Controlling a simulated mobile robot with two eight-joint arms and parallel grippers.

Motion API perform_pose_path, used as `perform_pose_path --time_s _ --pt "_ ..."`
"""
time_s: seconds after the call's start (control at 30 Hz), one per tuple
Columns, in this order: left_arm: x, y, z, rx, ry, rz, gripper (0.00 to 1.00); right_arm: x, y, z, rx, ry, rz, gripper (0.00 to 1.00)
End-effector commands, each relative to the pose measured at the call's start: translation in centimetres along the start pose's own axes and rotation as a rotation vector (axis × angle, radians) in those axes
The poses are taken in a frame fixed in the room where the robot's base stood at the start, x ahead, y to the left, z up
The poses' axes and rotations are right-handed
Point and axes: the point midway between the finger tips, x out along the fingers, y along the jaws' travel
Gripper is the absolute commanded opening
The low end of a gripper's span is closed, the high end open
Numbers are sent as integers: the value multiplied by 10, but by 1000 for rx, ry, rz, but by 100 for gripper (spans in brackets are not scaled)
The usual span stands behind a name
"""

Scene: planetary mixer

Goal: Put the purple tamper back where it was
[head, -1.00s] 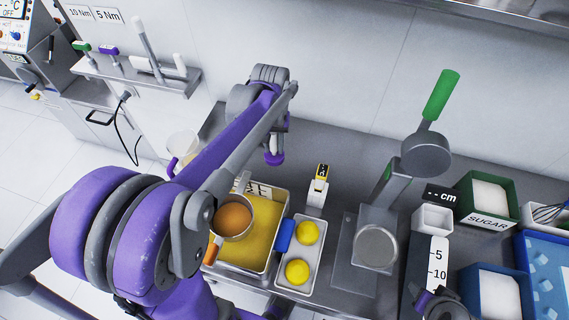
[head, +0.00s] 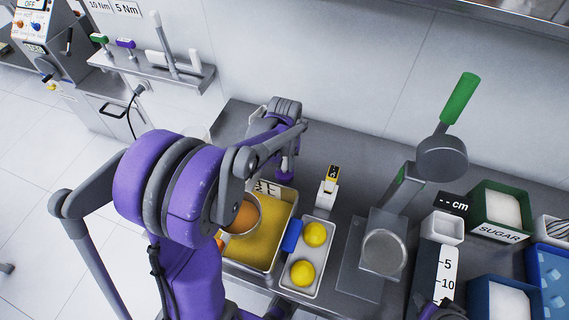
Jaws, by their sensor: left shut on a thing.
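My left arm reaches over the counter from the left. Its gripper (head: 286,150) is shut on the purple tamper (head: 285,166), whose purple rounded end shows below the wrist. The tamper hangs above the counter, behind the tray of yellow balls and left of the small white stand with a yellow label; my wrist hides the rest of it. Only part of my right gripper (head: 437,309) shows at the bottom edge, near the scale marked 5 and 10, and its fingers cannot be made out.
A yellow-filled pan (head: 265,240), partly behind my arm, and a tray with two yellow balls (head: 292,279) stand in front. A grey press with a green handle (head: 459,98) stands right. The sugar bin (head: 499,232) is farther right. A wall shelf (head: 190,85) holds small green and purple-topped tools.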

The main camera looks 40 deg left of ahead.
Motion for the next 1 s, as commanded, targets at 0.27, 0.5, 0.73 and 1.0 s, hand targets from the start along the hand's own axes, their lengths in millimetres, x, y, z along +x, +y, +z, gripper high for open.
perform_pose_path --time_s 0.27,0.5,0.73,1.0 --pt "3 0 0 0 0 0 62 2 0 2 0 -1 0 51" --pt "2 0 0 0 0 0 62 2 0 2 0 -1 0 51" --pt "-17 0 0 0 0 0 62 -3 0 -2 0 1 0 51" --pt "-76 0 0 -1 1 0 62 -9 0 -7 0 5 0 51"
